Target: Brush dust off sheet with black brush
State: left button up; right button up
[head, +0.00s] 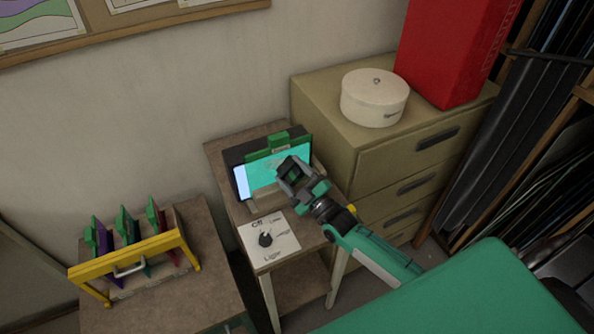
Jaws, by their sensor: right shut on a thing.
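A bright cyan sheet (267,174), paler at its left end, stands upright in a dark holder (233,156) on a small table. A green piece (280,143) sits along its top and partly covers it. My right gripper (292,171) is in front of the sheet's right part and hides some of it. It is shut on a small dark green thing, mostly hidden between the fingers. I cannot make out a black brush, and I cannot tell whether the gripper touches the sheet. My left gripper is not in view.
A control panel with a black knob (265,240) is on the small table's front. A yellow rack (130,262) with several green-topped pieces stands at left. A cabinet (372,166) behind bears a round white box (374,98) and a red box (450,45).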

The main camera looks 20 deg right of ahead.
jog(key=shift+a+p, duration=0.45)
jog(key=shift+a, duration=1.75)
jog(key=shift+s+a, duration=0.1)
jog(key=shift+a, duration=1.45)
jog(key=shift+r+p, duration=0.65)
jog(key=shift+p, duration=0.15)
jog(key=shift+d+f, duration=0.1)
jog(key=shift+d, duration=0.15)
jog(key=shift+d+b, duration=0.4)
jog(key=shift+d, duration=5.1)
jog(key=shift+a+p, duration=0.3)
jog(key=shift+a, duration=5.5)
jog(key=shift+s, duration=0.2)
